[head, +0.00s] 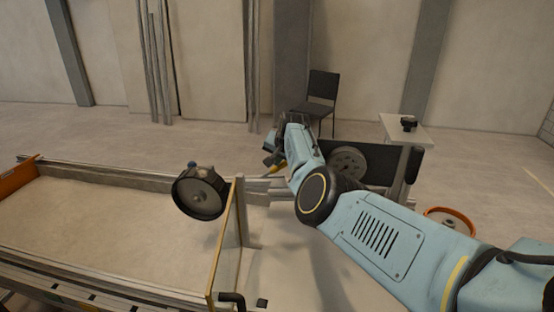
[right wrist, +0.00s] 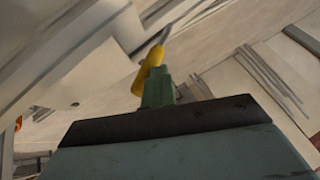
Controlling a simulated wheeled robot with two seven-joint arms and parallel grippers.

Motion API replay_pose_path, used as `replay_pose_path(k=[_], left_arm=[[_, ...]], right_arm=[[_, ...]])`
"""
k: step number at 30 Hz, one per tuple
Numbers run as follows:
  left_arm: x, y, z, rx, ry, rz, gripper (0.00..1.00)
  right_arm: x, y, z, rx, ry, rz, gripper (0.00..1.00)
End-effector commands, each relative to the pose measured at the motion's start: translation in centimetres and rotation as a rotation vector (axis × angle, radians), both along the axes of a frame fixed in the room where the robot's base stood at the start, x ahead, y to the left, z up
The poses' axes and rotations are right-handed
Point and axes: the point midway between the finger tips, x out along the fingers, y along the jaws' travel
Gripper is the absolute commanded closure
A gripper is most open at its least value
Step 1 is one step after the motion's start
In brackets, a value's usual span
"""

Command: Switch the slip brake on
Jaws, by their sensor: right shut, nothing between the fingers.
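My right gripper (head: 272,163) is at the far end of the blue arm, beyond the sandbed's far right corner. It is small and partly hidden by its own wrist. I cannot make out the slip brake for certain in either view. The sandbed (head: 110,178) lies at left with its sand surface and pale rims. My left gripper is not in view.
A grey dial (head: 347,163) sits behind my arm. A white stand (head: 400,128) bears a black knob (head: 408,122). A black chair (head: 318,95) stands behind.

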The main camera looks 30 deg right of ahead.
Motion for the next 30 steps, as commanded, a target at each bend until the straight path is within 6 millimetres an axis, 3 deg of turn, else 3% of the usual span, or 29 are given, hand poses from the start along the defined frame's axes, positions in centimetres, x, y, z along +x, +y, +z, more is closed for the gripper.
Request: replay_pose_path(k=[1,5,14,20,30], left_arm=[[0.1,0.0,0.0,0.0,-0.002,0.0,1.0],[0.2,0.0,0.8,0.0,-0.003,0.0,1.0],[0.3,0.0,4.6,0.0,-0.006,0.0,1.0],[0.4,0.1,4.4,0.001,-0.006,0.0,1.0],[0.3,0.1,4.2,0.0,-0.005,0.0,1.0]], right_arm=[[-0.4,-0.3,-0.6,-0.003,0.017,-0.004,1.0],[-0.4,-0.1,0.0,-0.003,0.018,-0.005,1.0],[0.4,2.1,3.7,-0.003,0.006,-0.008,1.0],[-1.0,1.8,4.4,-0.003,0.003,-0.012,1.0],[-3.6,1.8,7.3,-0.003,-0.002,-0.011,1.0]])
